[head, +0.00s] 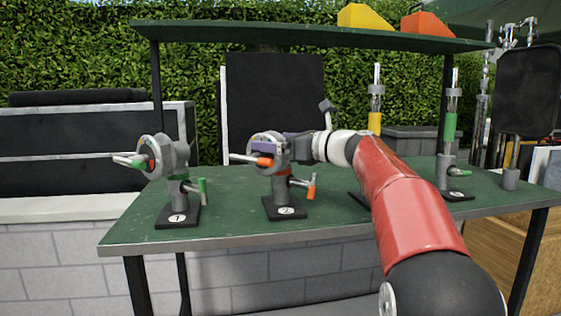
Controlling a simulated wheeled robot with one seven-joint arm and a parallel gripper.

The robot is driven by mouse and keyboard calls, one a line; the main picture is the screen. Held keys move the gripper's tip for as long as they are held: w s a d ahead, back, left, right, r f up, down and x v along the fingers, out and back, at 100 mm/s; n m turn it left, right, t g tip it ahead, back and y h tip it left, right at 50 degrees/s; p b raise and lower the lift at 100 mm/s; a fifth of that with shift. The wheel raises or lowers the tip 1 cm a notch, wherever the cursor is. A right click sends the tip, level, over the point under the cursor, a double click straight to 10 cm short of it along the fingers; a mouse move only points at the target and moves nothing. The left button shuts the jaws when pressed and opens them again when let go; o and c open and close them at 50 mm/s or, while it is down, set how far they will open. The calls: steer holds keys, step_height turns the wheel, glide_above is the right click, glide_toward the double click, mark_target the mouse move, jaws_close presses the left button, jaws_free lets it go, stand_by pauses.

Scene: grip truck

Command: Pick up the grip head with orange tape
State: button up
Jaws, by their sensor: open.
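The grip head with orange tape (264,150) is a grey round clamp with an orange-taped handle pointing left. It sits upright on a short post with a second orange-taped handle, on a black base marked 2, on the green table (228,224). My gripper (291,146) is at the right side of the head, reaching in from the right. Its jaws are open, but the fingers are small and partly merge with the head. I cannot tell whether they touch it or lie around it.
A similar grip head with green tape (165,157) stands on base 1 to the left. A green shelf (300,37) spans above, carrying yellow and orange wedges. The table's front left is clear.

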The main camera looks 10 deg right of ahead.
steer(key=c, duration=1.8)
